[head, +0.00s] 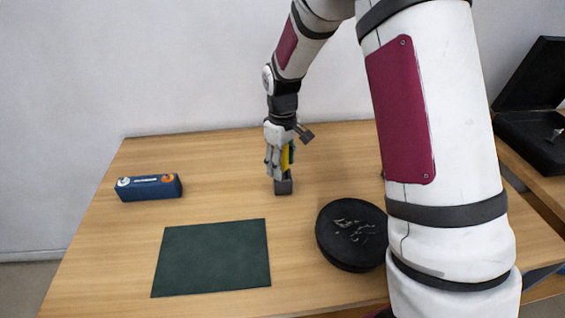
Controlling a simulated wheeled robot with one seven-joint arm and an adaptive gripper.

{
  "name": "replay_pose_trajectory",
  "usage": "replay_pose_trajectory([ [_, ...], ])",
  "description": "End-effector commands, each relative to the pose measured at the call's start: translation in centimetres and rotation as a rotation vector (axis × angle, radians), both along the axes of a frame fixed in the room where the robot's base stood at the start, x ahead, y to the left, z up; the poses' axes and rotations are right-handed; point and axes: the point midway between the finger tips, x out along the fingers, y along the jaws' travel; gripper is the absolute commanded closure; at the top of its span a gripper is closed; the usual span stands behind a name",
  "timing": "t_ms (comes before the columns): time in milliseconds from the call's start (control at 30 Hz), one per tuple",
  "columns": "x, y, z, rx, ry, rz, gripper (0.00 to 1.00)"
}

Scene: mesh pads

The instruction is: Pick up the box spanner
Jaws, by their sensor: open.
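My gripper (277,170) points down over the back middle of the wooden table. Its jaws are open. A small dark grey block (284,187) is on the table right below the fingertips. A yellow piece (286,157) shows upright beside the fingers, above the block. It may be the box spanner, but it is partly hidden by the gripper and I cannot tell its full shape. I cannot tell whether the fingers touch it or the block.
A dark green mat (212,258) lies at the front. A round black dish (352,262) with small pieces stands by my arm. An open black case (530,140) is at the far right.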

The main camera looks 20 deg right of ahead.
Motion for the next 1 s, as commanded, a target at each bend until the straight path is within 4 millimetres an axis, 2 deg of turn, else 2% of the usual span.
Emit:
replay_pose_trajectory([
  [100,0.0,0.0,0.0,0.0,0.0,0.0,0.51],
  [300,0.0,0.0,0.1,0.001,-0.001,0.0,0.96],
  [333,0.0,0.0,0.1,0.001,-0.001,0.0,1.0],
  [700,0.1,0.0,0.6,0.0,-0.004,0.0,1.0],
  [833,0.2,0.0,2.3,0.0,-0.006,-0.001,1.0],
  [1000,0.1,0.0,5.7,0.0,-0.006,-0.001,1.0],
])
